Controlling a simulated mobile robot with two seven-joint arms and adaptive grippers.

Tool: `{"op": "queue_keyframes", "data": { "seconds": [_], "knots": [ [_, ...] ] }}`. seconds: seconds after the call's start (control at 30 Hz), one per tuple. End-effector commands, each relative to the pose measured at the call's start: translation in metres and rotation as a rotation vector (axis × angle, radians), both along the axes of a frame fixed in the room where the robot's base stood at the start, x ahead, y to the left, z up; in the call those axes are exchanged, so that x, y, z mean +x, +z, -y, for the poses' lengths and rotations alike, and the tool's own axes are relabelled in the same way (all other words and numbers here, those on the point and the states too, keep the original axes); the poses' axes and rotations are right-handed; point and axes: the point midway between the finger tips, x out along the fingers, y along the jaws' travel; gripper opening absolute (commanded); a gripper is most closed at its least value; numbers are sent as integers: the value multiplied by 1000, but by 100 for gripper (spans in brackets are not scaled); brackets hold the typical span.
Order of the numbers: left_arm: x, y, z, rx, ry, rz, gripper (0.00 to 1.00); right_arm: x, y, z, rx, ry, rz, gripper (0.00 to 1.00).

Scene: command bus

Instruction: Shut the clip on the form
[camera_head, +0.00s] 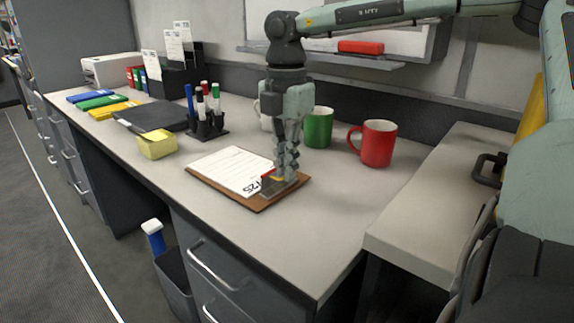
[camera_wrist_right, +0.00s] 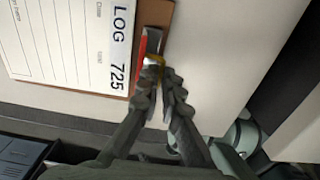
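The form (camera_head: 232,170) is a white printed sheet marked 725, lying on a brown clipboard (camera_head: 262,206) on the desk. In the right wrist view the form (camera_wrist_right: 75,45) reads LOG 725. The clip (camera_head: 275,184) is at the board's near right end, grey with red and yellow parts; its red part shows in the wrist view (camera_wrist_right: 143,47). My right gripper (camera_head: 287,174) points down over the clip end, its fingers close together with nothing visible between them. The fingertips (camera_wrist_right: 160,75) partly cover the clip; I cannot tell whether they touch it. My left gripper is not in view.
A green mug (camera_head: 318,128) and a red mug (camera_head: 377,143) stand behind and right of my gripper, with a white mug partly hidden. A pen holder (camera_head: 208,128) and yellow notes (camera_head: 157,145) are to the left. The desk's front right is clear.

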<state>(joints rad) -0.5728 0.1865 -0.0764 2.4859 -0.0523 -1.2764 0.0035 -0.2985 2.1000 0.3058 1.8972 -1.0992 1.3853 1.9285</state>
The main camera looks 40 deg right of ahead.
Motion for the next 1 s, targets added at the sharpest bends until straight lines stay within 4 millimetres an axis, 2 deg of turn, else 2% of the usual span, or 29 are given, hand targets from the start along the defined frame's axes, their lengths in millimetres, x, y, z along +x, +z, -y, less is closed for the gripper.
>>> {"op": "queue_keyframes", "data": {
  "seconds": [1.0],
  "knots": [
    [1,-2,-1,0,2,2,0,18,8,-2,0,0,2,0]
  ]
}}
